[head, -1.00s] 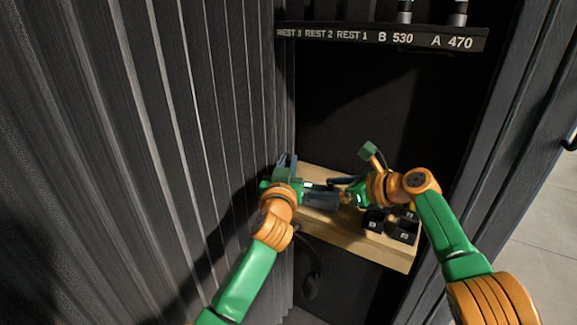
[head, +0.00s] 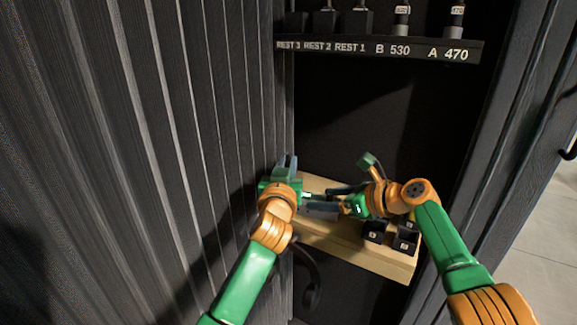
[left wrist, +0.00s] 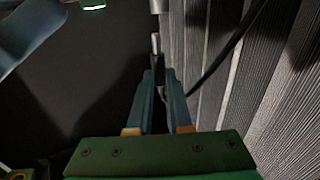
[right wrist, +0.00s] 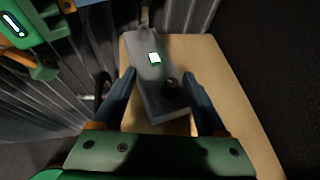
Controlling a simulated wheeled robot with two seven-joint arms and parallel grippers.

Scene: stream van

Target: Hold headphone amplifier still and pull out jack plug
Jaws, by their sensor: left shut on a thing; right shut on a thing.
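The headphone amplifier, a grey box (right wrist: 152,88) with a small lit green-white display, lies on the wooden ledge. It also shows in the head view (head: 322,208), partly covered. My right gripper (right wrist: 159,76) is shut across its sides. My left gripper (left wrist: 157,72) is shut on the jack plug (left wrist: 155,47), a slim dark and silver cylinder. In the left wrist view a pale metal part (left wrist: 158,6) lies beyond the plug's end, with a dark stretch between. I cannot tell whether a thin pin spans it. The left gripper (head: 287,162) is left of the amplifier in the head view.
The wooden ledge (head: 345,250) also bears several black blocks (head: 404,237) near my right arm. A black cable (left wrist: 225,52) runs past the left fingers. Dark headphones (head: 312,284) hang below. A labelled shelf (head: 380,48) is above. A ribbed wall (head: 150,120) closes the left side.

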